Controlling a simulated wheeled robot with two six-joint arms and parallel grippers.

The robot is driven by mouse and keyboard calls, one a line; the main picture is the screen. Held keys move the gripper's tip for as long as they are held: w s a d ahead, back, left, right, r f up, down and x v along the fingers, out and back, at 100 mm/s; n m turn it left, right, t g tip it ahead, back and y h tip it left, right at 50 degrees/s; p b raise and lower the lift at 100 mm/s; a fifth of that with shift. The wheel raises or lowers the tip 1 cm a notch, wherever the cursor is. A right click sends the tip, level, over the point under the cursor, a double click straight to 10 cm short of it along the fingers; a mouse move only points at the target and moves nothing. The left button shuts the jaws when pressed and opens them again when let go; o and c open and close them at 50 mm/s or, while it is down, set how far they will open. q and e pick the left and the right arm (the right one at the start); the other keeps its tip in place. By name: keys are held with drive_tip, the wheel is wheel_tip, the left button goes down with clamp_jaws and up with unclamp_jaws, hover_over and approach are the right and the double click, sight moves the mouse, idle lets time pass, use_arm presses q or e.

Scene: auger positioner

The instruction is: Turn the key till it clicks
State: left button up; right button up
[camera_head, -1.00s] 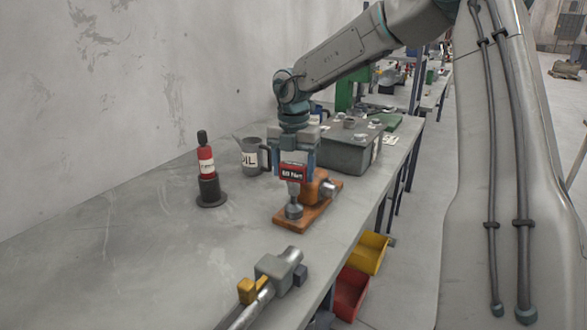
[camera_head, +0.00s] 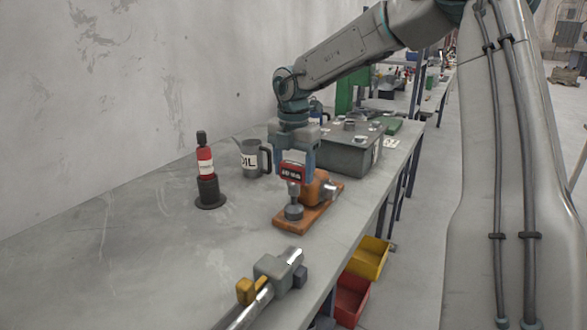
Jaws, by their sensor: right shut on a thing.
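The key (camera_head: 292,171) is an upright tool with a red body, a dark face with small pale marks that I cannot read, and a grey lower end. My right gripper (camera_head: 293,181) points down and is shut on its red body. The key's lower end meets a round grey fitting (camera_head: 294,211) on an orange-brown base plate (camera_head: 315,217). An orange housing (camera_head: 315,188) with a metal stub stands on the plate just behind the key. The fingers partly hide the key's sides. My left gripper is out of view.
A grey metal box (camera_head: 348,150) is behind. A metal bar tool with a grey block (camera_head: 275,272) lies in front. Yellow (camera_head: 368,259) and red (camera_head: 350,300) bins hang beside the bench.

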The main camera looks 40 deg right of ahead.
drive_tip(key=shift+f+m+b, duration=0.1)
drive_tip(key=shift+m+b, duration=0.4)
drive_tip(key=shift+b, duration=0.15)
drive_tip(key=shift+m+b, duration=0.4)
drive_tip(key=shift+m, duration=0.2)
drive_tip(key=shift+m, duration=1.2)
